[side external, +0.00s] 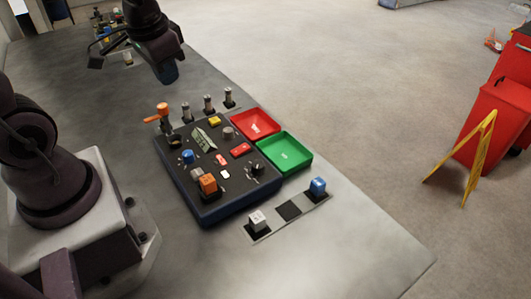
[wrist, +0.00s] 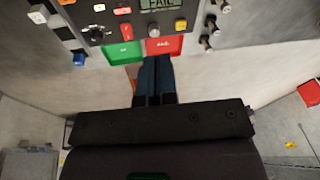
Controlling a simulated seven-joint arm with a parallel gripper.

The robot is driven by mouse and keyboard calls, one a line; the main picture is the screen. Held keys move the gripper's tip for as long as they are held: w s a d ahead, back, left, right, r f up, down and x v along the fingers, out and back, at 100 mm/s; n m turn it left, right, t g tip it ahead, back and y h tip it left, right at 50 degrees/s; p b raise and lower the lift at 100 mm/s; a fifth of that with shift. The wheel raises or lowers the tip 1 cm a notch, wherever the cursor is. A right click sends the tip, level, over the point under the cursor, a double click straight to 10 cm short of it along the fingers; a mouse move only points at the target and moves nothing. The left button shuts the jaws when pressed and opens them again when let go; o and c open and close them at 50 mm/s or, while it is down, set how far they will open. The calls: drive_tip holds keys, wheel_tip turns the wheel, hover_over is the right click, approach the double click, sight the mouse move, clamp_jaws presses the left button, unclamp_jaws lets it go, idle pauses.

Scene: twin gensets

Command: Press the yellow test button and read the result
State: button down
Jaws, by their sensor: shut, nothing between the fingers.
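My gripper (side external: 169,74) is shut and empty, raised above the table beyond the panel and apart from the button. Its blue fingers (wrist: 155,75) show together in the wrist view.
A red tray (side external: 268,117) and a green tray (side external: 303,161) lie along the panel's right side. Several posts, an orange-handled lever (side external: 161,110), an orange block (side external: 208,183) and other controls rise around it. A white cube (side external: 257,219) and a blue cube (side external: 318,185) stand in front.

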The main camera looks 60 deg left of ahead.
drive_tip(key=s+d+r+m+t+h, duration=0.1)
drive_tip(key=s+d+r+t, duration=0.2)
drive_tip(key=d+r, duration=0.6)
drive_tip(key=shift+s+d+r+m+t+h, duration=0.3)
drive_tip(key=shift+s+d+r+h, duration=0.15)
drive_tip(key=shift+s, duration=0.3)
drive_tip(key=shift+a, duration=0.1)
idle(1.9)
